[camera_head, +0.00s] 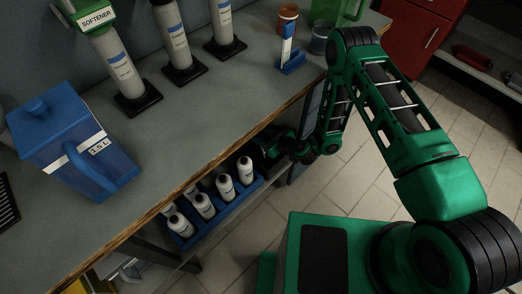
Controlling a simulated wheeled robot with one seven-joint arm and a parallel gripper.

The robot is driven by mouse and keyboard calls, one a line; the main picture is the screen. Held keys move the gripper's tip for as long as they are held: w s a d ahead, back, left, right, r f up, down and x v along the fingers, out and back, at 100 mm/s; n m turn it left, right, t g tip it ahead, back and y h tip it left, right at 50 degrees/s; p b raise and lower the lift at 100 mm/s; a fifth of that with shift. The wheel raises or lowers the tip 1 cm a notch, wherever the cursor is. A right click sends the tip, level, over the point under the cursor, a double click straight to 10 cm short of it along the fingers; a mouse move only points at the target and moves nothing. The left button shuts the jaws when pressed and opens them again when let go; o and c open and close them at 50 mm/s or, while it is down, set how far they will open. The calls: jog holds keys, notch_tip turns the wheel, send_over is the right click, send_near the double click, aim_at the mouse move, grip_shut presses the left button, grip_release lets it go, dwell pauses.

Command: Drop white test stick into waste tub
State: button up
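A small upright white and blue piece (287,45) stands on a blue foot near the right end of the bench; it may hold the white test stick, but I cannot make out a separate stick. An orange-brown tub (288,16) stands behind it, and a greyish clear tub (320,39) stands to its right; I cannot tell which is the waste tub. My gripper (268,150) is low, at the bench's front edge, above and behind the bottle rack. It is dark and partly hidden, so its fingers and anything in them cannot be made out.
The grey bench (200,130) has a clear middle. Several white cylinders on black bases, one with a green softener top (92,18), line the back. A blue lidded jug (72,145) stands left. A blue rack (205,228) of white bottles sits below. A green container (335,10) stands far right.

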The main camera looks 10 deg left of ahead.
dwell(0.3)
jog(key=v, duration=1)
jog(key=shift+d, duration=0.25)
jog(key=shift+s+r, duration=0.15)
